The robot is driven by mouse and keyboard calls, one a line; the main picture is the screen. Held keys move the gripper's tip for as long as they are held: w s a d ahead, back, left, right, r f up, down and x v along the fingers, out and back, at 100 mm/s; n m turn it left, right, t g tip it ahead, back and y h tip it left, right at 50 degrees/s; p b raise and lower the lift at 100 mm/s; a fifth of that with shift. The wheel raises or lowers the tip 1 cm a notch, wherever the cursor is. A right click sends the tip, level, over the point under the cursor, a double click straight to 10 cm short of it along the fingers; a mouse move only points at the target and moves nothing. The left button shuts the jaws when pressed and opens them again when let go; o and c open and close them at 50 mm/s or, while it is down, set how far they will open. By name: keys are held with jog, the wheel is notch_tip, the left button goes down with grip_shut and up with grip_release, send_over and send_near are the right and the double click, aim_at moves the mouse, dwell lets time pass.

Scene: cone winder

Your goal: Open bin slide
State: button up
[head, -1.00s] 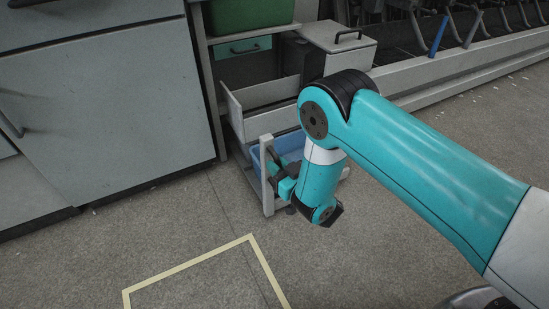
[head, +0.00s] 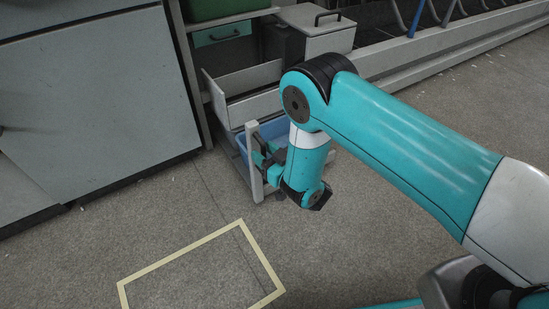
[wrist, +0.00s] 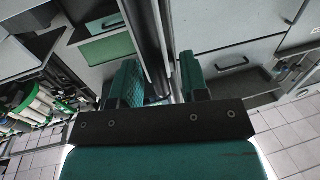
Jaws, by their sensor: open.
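The bin slide, a low frame at the foot of the machine, stands out over the floor with a blue bin (head: 268,130) in it. Its pale upright front post (head: 254,165) is at the near left end. My gripper (head: 264,158) points left at this post from the right, at about mid-height. In the wrist view my gripper's two green fingers (wrist: 160,85) are apart, with a dark and light upright bar (wrist: 150,38) running between them. I cannot tell whether either finger touches it. My wrist hides part of the blue bin and slide.
Above the slide, a grey open-topped drawer (head: 245,88) stands out. A grey box with a black handle (head: 318,35) is behind it. A large grey cabinet (head: 95,100) is at left. Free floor with a yellow taped outline (head: 190,250) lies in front.

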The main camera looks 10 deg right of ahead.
jog(key=p+v, duration=1.7)
jog(key=p, duration=0.7)
jog(key=shift+s+d, duration=0.1)
jog(key=shift+s, duration=0.05)
